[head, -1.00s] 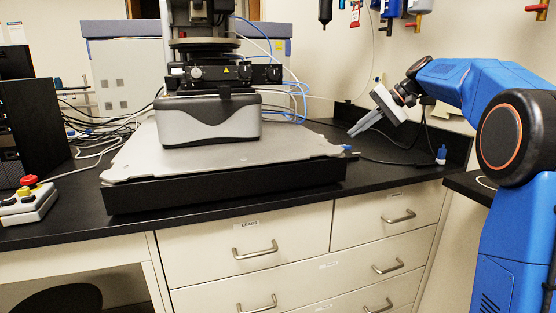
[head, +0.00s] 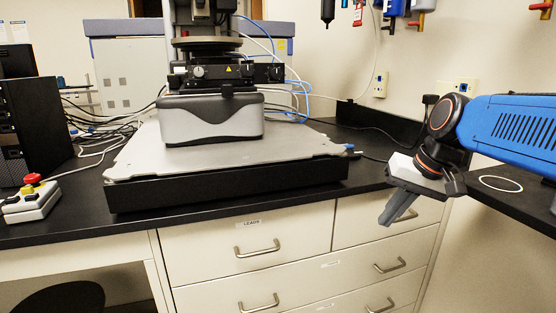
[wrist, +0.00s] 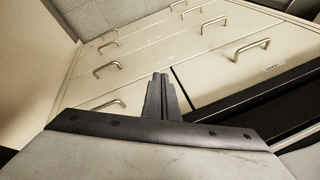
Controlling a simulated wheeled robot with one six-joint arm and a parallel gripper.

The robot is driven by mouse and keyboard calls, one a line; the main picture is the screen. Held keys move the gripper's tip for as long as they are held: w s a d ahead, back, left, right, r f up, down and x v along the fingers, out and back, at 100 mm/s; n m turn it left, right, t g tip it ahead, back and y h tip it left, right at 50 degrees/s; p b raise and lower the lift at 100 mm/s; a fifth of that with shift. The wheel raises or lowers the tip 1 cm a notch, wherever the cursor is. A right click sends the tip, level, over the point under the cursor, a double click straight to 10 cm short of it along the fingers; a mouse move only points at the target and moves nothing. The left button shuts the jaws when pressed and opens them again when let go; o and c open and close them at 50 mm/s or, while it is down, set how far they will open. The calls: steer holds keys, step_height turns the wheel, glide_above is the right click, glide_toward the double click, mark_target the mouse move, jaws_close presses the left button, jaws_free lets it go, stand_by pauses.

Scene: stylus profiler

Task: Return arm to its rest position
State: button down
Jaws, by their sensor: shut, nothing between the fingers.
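My blue arm reaches in from the right in the head view. My gripper (head: 397,211) hangs in front of the counter's edge, pointing down and slightly left, near the upper right drawer. Its grey fingers are together with nothing between them. The closed fingers also show in the wrist view (wrist: 161,98), with the drawer fronts beyond them. The stylus profiler (head: 210,118) stands on its grey plate (head: 140,160) on the black counter, to the left of my gripper and apart from it.
The drawers (head: 285,268) with metal handles are shut below the counter. A control box with a red button (head: 31,200) and a black computer (head: 28,130) stand at the left. A black side surface (head: 515,200) lies under my arm at the right. Cables run behind the profiler.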

steer(key=s+d+f+n+t+h, duration=0.1)
steer(key=s+d+f+n+h, duration=0.1)
steer(key=s+f, duration=1.2)
steer(key=s+d, duration=0.1)
steer(key=s, duration=0.1)
steer(key=shift+s+d+f+h, duration=0.2)
steer(key=shift+s+d+h, duration=0.1)
steer(key=shift+d+h, duration=0.1)
steer(key=shift+a, duration=0.1)
